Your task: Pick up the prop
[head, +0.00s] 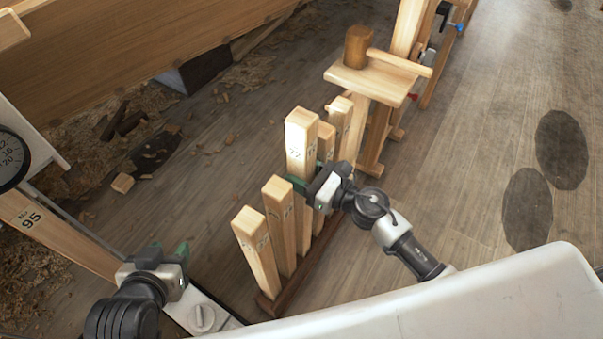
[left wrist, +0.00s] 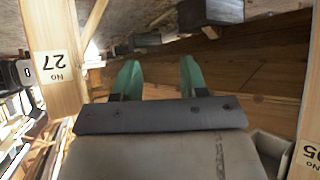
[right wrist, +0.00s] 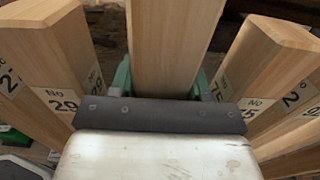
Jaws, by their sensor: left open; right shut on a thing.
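Several square wooden props stand in a row in a dark rack (head: 325,235) in the middle of the head view. My right gripper (head: 303,186) is shut on one prop (head: 300,140), pale and upright, whose top stands higher than its neighbours. In the right wrist view this prop (right wrist: 172,45) is between the green fingers. A prop marked 29 (right wrist: 45,50) is to its left and one marked 75 (right wrist: 262,60) to its right. The held prop's lower end is hidden. My left gripper (head: 168,255) is open and empty, left of the row, its green fingers apart in the left wrist view (left wrist: 158,80).
Behind the row is a wooden stand with a mallet (head: 358,48) on it. The planked hull (head: 130,50) runs across the upper left, with shavings and offcuts (head: 125,120) below. A board marked 95 (head: 55,232) is at left. The floor at right is clear.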

